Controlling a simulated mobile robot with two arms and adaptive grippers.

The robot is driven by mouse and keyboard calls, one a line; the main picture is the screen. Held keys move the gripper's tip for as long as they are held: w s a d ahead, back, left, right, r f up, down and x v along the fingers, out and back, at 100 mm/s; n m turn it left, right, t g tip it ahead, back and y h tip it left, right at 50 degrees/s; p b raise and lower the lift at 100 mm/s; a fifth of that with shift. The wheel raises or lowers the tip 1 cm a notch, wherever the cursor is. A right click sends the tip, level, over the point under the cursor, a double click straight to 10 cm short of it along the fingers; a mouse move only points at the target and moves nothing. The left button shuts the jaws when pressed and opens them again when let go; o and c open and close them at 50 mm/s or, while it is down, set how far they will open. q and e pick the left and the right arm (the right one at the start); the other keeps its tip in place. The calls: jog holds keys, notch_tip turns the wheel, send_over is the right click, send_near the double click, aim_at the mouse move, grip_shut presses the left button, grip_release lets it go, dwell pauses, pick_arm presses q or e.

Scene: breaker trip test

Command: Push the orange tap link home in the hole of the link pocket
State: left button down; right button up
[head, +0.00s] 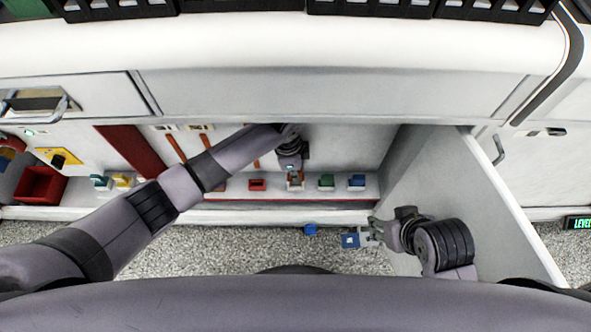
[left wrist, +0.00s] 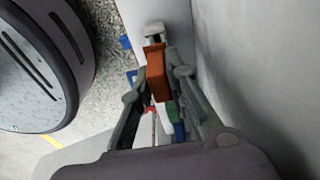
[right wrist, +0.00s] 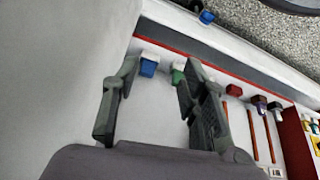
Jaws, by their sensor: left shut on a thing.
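My left gripper (head: 293,170) is inside the open cabinet, over the shelf. In the left wrist view, the left gripper (left wrist: 156,85) is shut on the orange tap link (left wrist: 158,80). A pale block with a dark edge (left wrist: 154,32), which looks like the link pocket, lies just beyond the link's far end. The hole is hidden, and I cannot tell how deep the link sits. In the head view, a small grey-and-orange patch (head: 295,184) shows below the gripper. My right gripper (head: 372,233) is outside the cabinet with its fingers apart; its open fingers (right wrist: 155,75) show in the right wrist view.
Red (head: 257,185), green (head: 327,182) and blue (head: 356,182) pieces stand in a row on the shelf. A blue-and-white piece (head: 350,240) shows beside my right fingertips; contact is unclear. The open door (head: 500,205) is at the right. A red bin (head: 40,185) is at the far left.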

jog(key=shift+s+d, duration=0.15)
jog(key=shift+s, duration=0.25)
pick_arm(q)
jog(key=shift+p, duration=0.35)
pick_arm(e)
jog(key=shift+s+d+f+g, duration=0.1)
jog(key=shift+s+g, duration=0.2)
jog(key=shift+s, duration=0.1)
jog(key=shift+s+d+f+g, duration=0.1)
jog(key=shift+s+g, duration=0.2)
jog(key=shift+s, duration=0.1)
jog(key=shift+s, duration=0.15)
pick_arm(q)
jog(key=shift+r+p, duration=0.1)
jog(key=shift+p, duration=0.55)
pick_arm(e)
jog(key=shift+r, duration=0.7)
pick_arm(q)
jog(key=shift+f+b, duration=0.6)
jog(key=shift+f, duration=0.5)
pick_arm(e)
jog(key=shift+f, duration=0.6)
